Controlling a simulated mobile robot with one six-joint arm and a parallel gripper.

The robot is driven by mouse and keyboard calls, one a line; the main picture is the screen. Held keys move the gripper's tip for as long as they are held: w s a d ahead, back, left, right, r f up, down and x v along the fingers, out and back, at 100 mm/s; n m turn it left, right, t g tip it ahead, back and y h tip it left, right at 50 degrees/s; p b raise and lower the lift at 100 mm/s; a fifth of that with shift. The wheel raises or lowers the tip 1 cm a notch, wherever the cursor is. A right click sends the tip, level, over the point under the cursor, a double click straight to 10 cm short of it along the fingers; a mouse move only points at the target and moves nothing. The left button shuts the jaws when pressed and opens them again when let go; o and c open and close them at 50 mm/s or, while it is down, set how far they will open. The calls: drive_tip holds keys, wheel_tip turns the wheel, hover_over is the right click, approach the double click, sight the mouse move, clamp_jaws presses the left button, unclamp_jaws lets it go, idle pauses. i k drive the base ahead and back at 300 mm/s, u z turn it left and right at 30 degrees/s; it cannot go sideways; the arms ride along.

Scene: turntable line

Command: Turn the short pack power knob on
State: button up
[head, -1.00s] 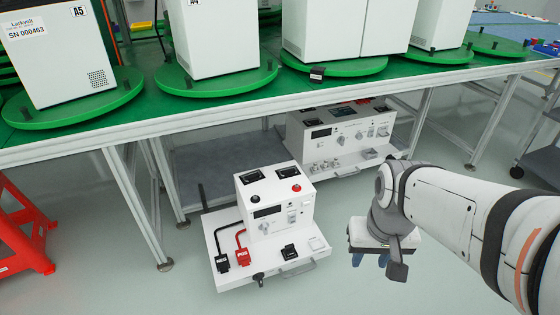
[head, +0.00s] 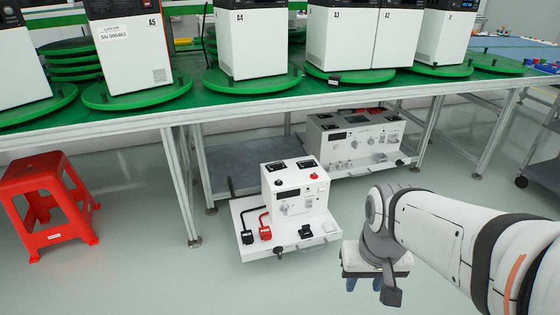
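A short white pack (head: 297,176) stands on a low white tray (head: 262,240) on the floor, in front of the table. Its front panel carries a dark display (head: 287,194), a pale knob (head: 284,209) and other small controls, too small to tell apart. I cannot tell which way the knob is turned. A red button (head: 313,176) is on its top. My gripper (head: 366,284) hangs to the right of the tray, pointing down and apart from the pack. Only its blue finger parts show below the wrist, so its opening is unclear.
A longer white unit (head: 355,138) sits on a shelf under the green table (head: 205,96). A red stool (head: 45,203) is at the left. The grey floor (head: 130,260) in front is clear.

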sight(285, 208)
drive_tip(key=u, duration=1)
drive_tip(key=i, duration=1)
drive_tip(key=u, duration=0.05)
